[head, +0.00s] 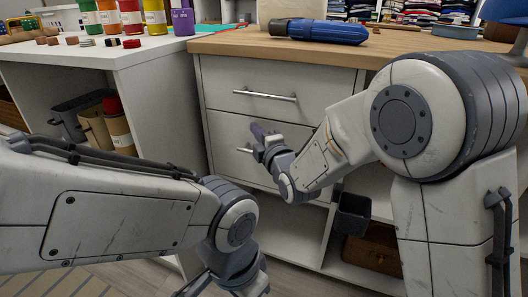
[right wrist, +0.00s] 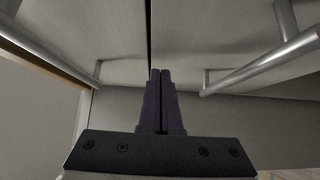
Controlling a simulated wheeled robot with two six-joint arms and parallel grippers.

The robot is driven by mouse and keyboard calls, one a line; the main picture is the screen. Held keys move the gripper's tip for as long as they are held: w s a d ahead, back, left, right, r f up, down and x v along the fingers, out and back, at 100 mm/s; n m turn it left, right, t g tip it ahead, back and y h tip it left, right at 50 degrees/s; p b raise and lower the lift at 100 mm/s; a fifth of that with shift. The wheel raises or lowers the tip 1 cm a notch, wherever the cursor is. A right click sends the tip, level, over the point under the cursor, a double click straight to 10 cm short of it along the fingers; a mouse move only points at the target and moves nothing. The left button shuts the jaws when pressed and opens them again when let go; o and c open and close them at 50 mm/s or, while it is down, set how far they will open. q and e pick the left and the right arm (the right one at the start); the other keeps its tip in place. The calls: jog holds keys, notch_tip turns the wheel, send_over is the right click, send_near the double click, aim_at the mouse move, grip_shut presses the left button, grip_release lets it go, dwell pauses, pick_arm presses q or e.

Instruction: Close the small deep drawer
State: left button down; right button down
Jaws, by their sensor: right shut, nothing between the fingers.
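The cabinet under the wooden worktop has two pale grey drawers with bar handles. The upper drawer (head: 225,78) and the lower drawer (head: 225,130) look nearly flush with the cabinet; I cannot tell if a small gap is left at either. Which one the task names is not marked. My right gripper (head: 257,131) is at the lower drawer's front, near its top edge. In the right wrist view its dark purple fingers (right wrist: 160,75) are shut and empty, close to the seam between the two fronts. Contact is unclear.
A blue tool (head: 320,31) lies on the worktop (head: 400,45). Paint bottles (head: 130,17) stand on the white unit at left. A dark bin (head: 352,213) is at the lower right of the drawers. Both drawer handles (head: 264,95) stick out near my right gripper.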

jog(key=s+d+f+m+g+h+p, duration=0.1)
jog(key=s+d+m+g+h+p, duration=0.25)
jog(key=s, duration=0.85)
jog(key=s+d+f+m+g+h+p, duration=0.1)
jog(key=s+d+m+g+p, duration=0.25)
jog(key=s+m+g, duration=0.65)
jog(key=s+d+f+m+g+h+p, duration=0.15)
jog(key=s+d, duration=0.25)
jog(key=s, duration=1.1)
notch_tip(320, 180, up, 39)
jog(key=m+g+h+p, duration=0.1)
jog(key=p, duration=3.7)
jog(key=shift+s+d+f+p, duration=0.2)
jog(key=shift+s+d+p, duration=0.1)
jog(key=shift+s+p, duration=0.15)
